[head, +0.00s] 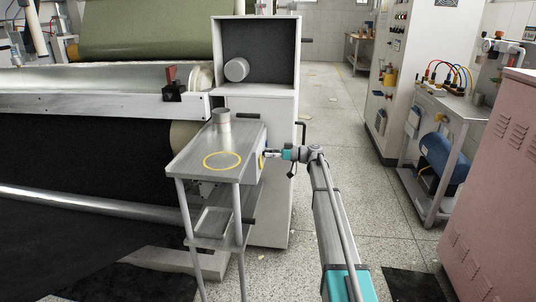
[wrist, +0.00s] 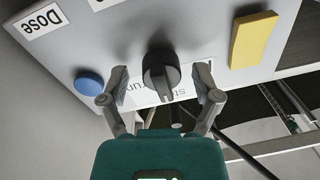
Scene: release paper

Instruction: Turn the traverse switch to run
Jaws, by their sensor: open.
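A black rotary switch (wrist: 161,74) sits on a light grey panel (wrist: 130,32) in the wrist view. Its raised grip ridge runs roughly up and down in the picture. A white label (wrist: 143,95), upside down and partly covered by the switch, lies below it; part of the lettering looks like "run" and "st". My gripper (wrist: 163,88) is open, with one finger on each side of the switch. Gaps show between the fingers and the switch. In the head view my gripper (head: 271,154) is at the right side of the grey cart; the switch is hidden there.
A blue button (wrist: 89,82) is left of the switch and a yellow plate (wrist: 254,40) is right of it. A "Dose" label (wrist: 39,21) is at upper left. In the head view a cup-like cylinder (head: 221,119) stands on the cart top (head: 195,152). The aisle floor (head: 335,100) behind is clear.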

